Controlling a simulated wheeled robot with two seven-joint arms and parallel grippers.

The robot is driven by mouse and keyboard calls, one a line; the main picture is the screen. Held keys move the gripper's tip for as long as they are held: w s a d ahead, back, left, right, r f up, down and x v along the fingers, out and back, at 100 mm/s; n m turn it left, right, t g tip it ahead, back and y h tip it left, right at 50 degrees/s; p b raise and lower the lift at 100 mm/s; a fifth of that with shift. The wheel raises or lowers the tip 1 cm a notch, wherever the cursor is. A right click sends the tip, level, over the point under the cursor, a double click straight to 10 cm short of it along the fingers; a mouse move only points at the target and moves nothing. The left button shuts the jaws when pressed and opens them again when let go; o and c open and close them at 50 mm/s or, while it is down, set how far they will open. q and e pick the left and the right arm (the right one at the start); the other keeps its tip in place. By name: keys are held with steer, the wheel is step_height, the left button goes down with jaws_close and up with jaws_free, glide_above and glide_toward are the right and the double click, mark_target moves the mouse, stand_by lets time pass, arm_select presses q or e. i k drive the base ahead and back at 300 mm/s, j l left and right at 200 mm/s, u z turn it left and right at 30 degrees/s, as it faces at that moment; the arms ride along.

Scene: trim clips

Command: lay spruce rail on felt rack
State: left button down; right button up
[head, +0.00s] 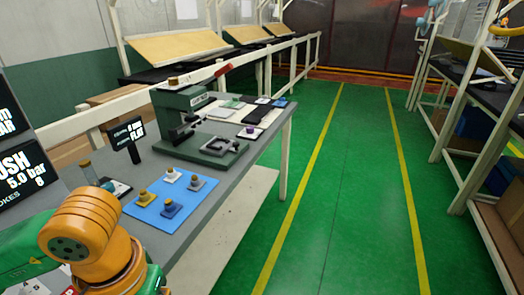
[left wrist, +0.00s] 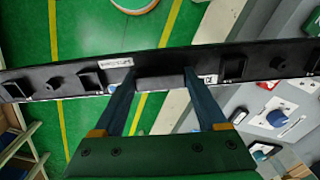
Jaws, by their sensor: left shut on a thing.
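My left gripper (left wrist: 160,78) shows in the left wrist view, shut on a long black rail (left wrist: 225,60). The rail runs across the whole view, with both ends cut off. Several dark raised clips or sockets sit along it, with a small white label whose text is too small to read. Green floor and part of a bench show beyond it. The head view shows an orange arm part of mine at the lower left, but neither gripper nor the rail. I cannot pick out the felt rack with certainty in either view.
A grey workbench (head: 188,238) at left carries a green press (head: 181,110), a blue mat (head: 190,207) with several small knobbed pieces, and a small sign (head: 127,132). Shelving (head: 470,80) stands at right. The green aisle (head: 340,200) between yellow lines is clear.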

mark_target(225, 105)
steer(key=i+l+z, duration=0.4)
steer(key=i, duration=0.7)
steer(key=i+l+z, duration=0.1)
steer(key=i+z, duration=0.3)
steer(key=i, duration=2.15)
steer(key=i+l+u, duration=0.1)
steer(key=i, duration=1.3)
steer(key=i+j+u, duration=0.15)
steer(key=i+u, duration=0.45)
steer(key=u, duration=0.25)
steer(key=i+u, duration=0.4)
steer(key=i+l+u, duration=0.15)
steer(key=u, duration=0.3)
steer(key=i+l+u, duration=0.25)
steer(key=u, duration=0.15)
steer(key=i+j+u, duration=0.25)
steer(key=u, duration=0.15)
steer(key=i+j+u, duration=0.25)
steer(key=u, duration=0.15)
steer(key=i+j+u, duration=0.1)
steer(key=i+u, duration=0.2)
steer(key=u, duration=0.15)
steer(key=i+u, duration=0.55)
steer(key=u, duration=0.25)
steer(key=i+u, duration=0.1)
steer(key=i, duration=0.05)
